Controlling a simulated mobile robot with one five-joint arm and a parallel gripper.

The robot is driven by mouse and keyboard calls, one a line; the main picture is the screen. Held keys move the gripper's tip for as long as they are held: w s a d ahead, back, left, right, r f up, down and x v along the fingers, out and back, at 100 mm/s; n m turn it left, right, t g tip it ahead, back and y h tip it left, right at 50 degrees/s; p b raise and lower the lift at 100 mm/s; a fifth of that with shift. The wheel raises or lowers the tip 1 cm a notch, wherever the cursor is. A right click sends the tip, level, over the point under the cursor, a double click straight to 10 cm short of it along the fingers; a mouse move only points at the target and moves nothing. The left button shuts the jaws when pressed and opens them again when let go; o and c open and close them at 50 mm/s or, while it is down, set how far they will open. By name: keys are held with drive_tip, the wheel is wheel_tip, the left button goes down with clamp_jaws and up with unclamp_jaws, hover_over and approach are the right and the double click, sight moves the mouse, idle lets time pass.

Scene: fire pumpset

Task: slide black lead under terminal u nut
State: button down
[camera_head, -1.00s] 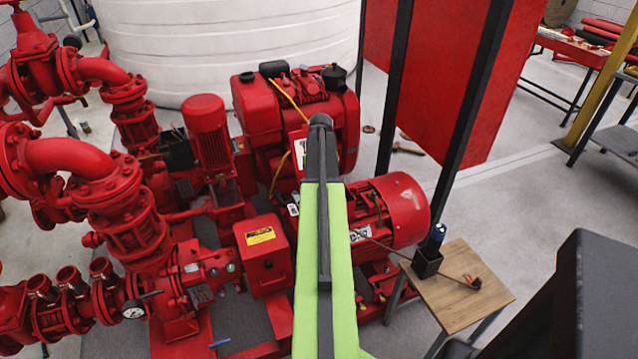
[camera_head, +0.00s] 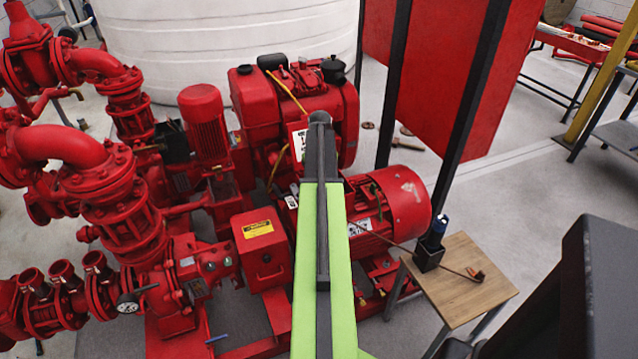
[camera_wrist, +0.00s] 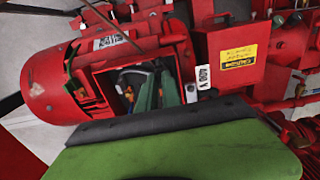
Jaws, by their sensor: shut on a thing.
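In the wrist view an open red terminal box (camera_wrist: 92,92) sits on the red motor (camera_wrist: 50,82). Inside it are small coloured leads and terminals, too small to tell apart. A dark curved lead (camera_wrist: 131,74) shows near the box's upper wall. My gripper (camera_wrist: 150,95) reaches into the box, with its green jaws shut on what appears to be the black lead; the grip is mostly hidden. The terminal U nut cannot be made out, nor whether the lead touches it. In the head view my green arm covers the box and the gripper; the motor (camera_head: 402,207) shows to its right.
A red cover box with a yellow label (camera_wrist: 238,62) stands beside the terminal box. A wooden table (camera_head: 470,285) with a black holder (camera_head: 428,256) stands right of the motor. Dark posts and a red panel (camera_head: 430,90) rise behind. Red pump pipes (camera_head: 70,165) crowd the left.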

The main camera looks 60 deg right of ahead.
drive_tip(key=shift+f+b, duration=2.8)
drive_tip(key=shift+f, duration=0.35)
drive_tip(key=shift+f, duration=0.15)
drive_tip(key=shift+w+d, duration=0.75)
drive_tip(key=shift+w, duration=0.25)
drive_tip(key=c, duration=1.5)
unclamp_jaws()
drive_tip(key=shift+o, duration=0.3)
drive_tip(key=o, duration=0.3)
wheel_tip(320, 180, up, 9)
drive_tip(key=p, duration=0.9)
